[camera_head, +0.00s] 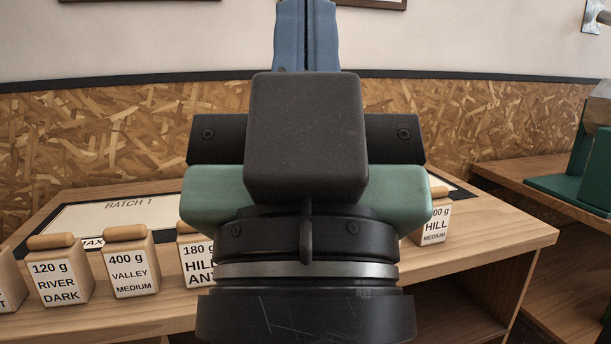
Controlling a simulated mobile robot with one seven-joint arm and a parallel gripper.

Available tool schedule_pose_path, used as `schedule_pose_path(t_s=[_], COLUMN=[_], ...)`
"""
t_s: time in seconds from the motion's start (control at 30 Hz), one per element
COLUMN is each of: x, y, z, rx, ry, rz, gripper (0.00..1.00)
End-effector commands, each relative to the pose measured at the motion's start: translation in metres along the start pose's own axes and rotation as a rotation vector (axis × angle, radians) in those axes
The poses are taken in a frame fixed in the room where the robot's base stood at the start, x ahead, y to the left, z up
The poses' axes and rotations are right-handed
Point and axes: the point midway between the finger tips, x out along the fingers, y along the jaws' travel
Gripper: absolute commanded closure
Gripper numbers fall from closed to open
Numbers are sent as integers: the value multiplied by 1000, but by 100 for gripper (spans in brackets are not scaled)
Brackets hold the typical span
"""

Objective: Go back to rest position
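My gripper (306,36) is in the middle of the head view, pointing up in front of the wall. Its two blue fingers lie side by side with only a thin dark seam between them, so it looks shut. The fingertips run out of the top of the frame. I see nothing held between the visible parts of the fingers. The gripper's dark and green body hides the middle of the table behind it.
A wooden table (527,236) holds a row of labelled bags, among them "120 g River Dark" (60,270), "400 g Valley Medium" (130,262) and a "Hill Medium" bag (436,220). A "Batch 1" mat (120,212) lies behind. A green machine (585,165) stands on a counter at right.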

Motion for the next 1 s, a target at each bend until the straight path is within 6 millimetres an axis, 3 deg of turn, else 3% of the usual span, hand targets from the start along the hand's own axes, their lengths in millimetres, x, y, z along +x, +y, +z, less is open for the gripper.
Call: schedule_pose_path(t_s=[0.03, 0.7, 1.0], x=[26, 173, 206], y=[0, 0, -1], z=[-24, -160, -190], rx=[0, 1, 1], ry=[0, -6, -7], rz=[0, -2, -2], gripper=[100, 100, 100])
